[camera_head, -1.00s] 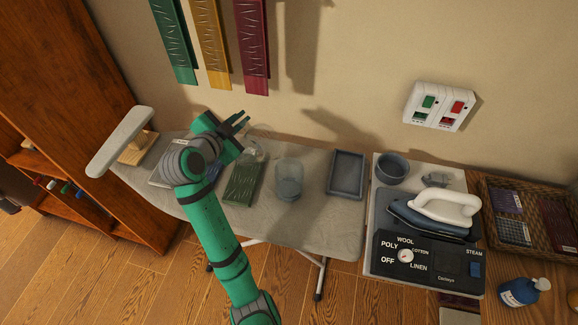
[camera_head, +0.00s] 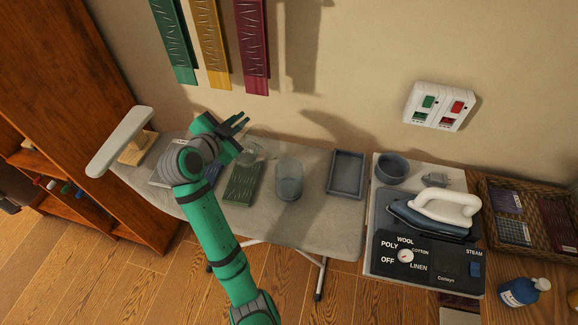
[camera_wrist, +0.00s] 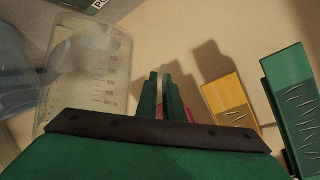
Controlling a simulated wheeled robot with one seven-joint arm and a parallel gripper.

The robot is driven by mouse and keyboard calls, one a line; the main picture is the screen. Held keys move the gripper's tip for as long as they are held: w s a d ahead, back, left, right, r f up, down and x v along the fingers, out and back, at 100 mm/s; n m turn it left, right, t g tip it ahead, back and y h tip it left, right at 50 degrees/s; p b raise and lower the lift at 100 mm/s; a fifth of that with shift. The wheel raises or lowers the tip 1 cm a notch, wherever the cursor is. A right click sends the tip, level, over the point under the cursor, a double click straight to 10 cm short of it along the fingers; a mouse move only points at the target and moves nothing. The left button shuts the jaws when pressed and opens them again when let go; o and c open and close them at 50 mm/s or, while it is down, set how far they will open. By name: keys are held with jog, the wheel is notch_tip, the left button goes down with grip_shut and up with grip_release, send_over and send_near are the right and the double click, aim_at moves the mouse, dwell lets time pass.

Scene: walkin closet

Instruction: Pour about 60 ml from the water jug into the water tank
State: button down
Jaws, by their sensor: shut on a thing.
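The clear water jug (camera_head: 250,154) is beside my gripper (camera_head: 241,121) over the far side of the ironing board. In the wrist view the jug (camera_wrist: 92,78) shows graduation marks and stands close left of the fingers (camera_wrist: 160,95). My gripper is shut on the jug, apparently at its handle; the grip itself is mostly hidden. A bluish see-through container, which looks like the water tank (camera_head: 289,181), stands upright on the board to the right of the jug. It shows at the left edge of the wrist view (camera_wrist: 14,75). The water levels are unclear.
A green patterned piece (camera_head: 242,185) lies left of the tank. A grey tray (camera_head: 346,174) lies to its right, then a bowl (camera_head: 391,168) and an iron (camera_head: 438,212). Coloured boards (camera_head: 210,45) hang on the wall behind. The board's front right is clear.

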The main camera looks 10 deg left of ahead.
jog(key=shift+w+a+f+n+g+h+p, duration=0.1)
jog(key=shift+w+a+f+n+g+h, duration=0.2)
jog(key=shift+a+f+n+h, duration=0.75)
jog(key=shift+w+a+f+n+g+p, duration=0.15)
jog(key=shift+w+a+f+n, duration=0.35)
jog(key=shift+f, duration=1.15)
jog(key=shift+w+a+f+n+g+h+p, duration=0.1)
jog(key=shift+w+a+f+n+g+h, duration=0.15)
jog(key=shift+a+f+n+h, duration=0.6)
jog(key=shift+s+a+f, duration=0.15)
jog(key=shift+f, duration=0.35)
